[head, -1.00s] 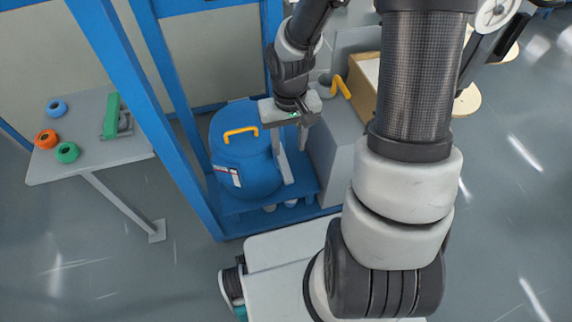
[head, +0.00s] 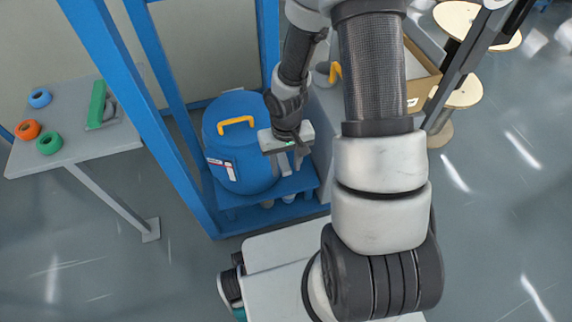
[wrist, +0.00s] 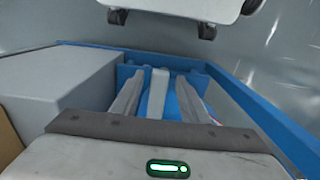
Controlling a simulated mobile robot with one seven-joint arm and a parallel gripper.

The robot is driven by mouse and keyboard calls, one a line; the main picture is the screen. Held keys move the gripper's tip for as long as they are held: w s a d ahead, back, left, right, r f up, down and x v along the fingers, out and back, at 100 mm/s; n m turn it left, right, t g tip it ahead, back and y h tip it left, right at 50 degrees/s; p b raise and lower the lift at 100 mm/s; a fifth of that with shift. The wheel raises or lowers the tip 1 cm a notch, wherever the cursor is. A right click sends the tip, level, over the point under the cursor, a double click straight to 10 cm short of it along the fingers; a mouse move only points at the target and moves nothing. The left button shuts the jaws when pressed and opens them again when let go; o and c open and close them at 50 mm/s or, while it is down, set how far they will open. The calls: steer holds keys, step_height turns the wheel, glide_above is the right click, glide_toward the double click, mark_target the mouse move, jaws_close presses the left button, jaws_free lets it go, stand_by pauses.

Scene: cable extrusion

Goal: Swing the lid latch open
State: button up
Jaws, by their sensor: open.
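The blue drum (head: 242,155) stands on a blue platform inside the blue frame. Its lid has a yellow handle (head: 237,122). My gripper (head: 291,162) is low at the drum's right side, pointing down. In the wrist view its two long grey fingers (wrist: 160,80) are spread apart. A pale grey upright bar (wrist: 157,93), which looks like the lid latch, shows between them, with blue behind it. Whether a finger touches the bar I cannot tell. In the head view my wrist and gripper hide the latch.
A grey box-shaped housing (wrist: 70,82) stands close beside the gripper. A blue frame post (head: 140,120) rises left of the drum. A grey table (head: 75,145) with coloured rings is at the left. An open cardboard box (head: 424,85) is at the right.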

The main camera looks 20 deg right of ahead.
jaws_close()
steer(key=shift+d, duration=0.1)
steer(key=shift+d+r+n+p, duration=0.1)
steer(key=shift+d+n+p, duration=0.45)
steer(key=shift+n, duration=0.35)
steer(key=w+d+n+p, duration=0.6)
steer(key=n+p, duration=0.3)
steer(key=n, duration=0.7)
steer(key=shift+w+d+p, duration=0.15)
steer(key=shift+w+p, duration=0.15)
steer(key=shift+w, duration=0.55)
